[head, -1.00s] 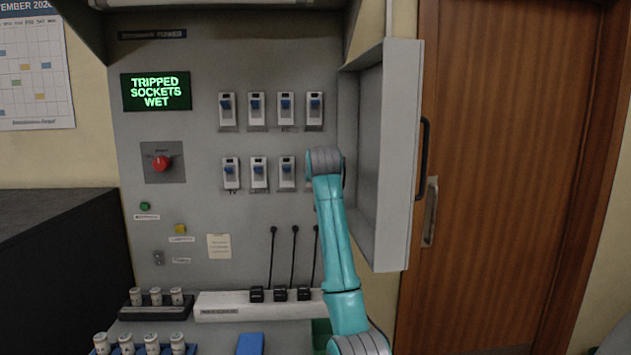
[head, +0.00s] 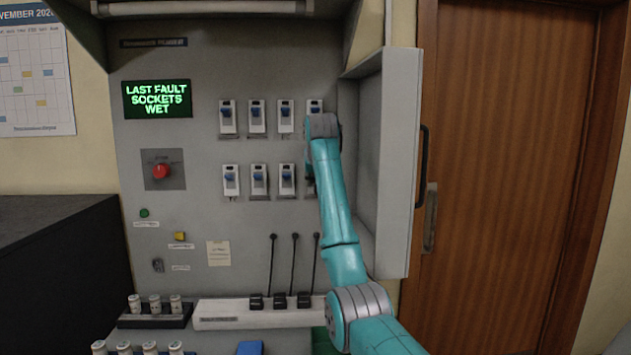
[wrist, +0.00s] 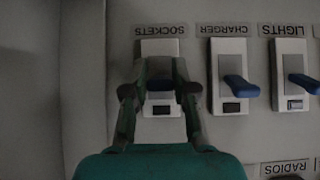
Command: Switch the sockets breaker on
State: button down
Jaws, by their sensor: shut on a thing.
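The sockets breaker (wrist: 160,47) is a pale plate under the upside-down SOCKETS label in the wrist view, at the left end of its row. My gripper (wrist: 160,84) is shut on its lever, which the fingers largely hide. A small dark window shows on the plate between the fingers. In the head view my gripper (head: 309,172) is at the right end of the lower breaker row, and my arm hides most of that breaker. The green display (head: 157,99) reads LAST FAULT SOCKETS WET.
The charger breaker (wrist: 230,60) and lights breaker (wrist: 291,55), with blue levers, stand close beside my gripper. An upper breaker row (head: 256,117) lies above. The open cabinet door (head: 400,165) stands close right of my arm. A red knob (head: 160,171) is at the left.

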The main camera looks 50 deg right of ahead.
jog(key=c, duration=0.9)
grip_release()
jog(key=v, duration=1.2)
jog(key=shift+w+a, duration=0.1)
jog(key=shift+f, duration=0.1)
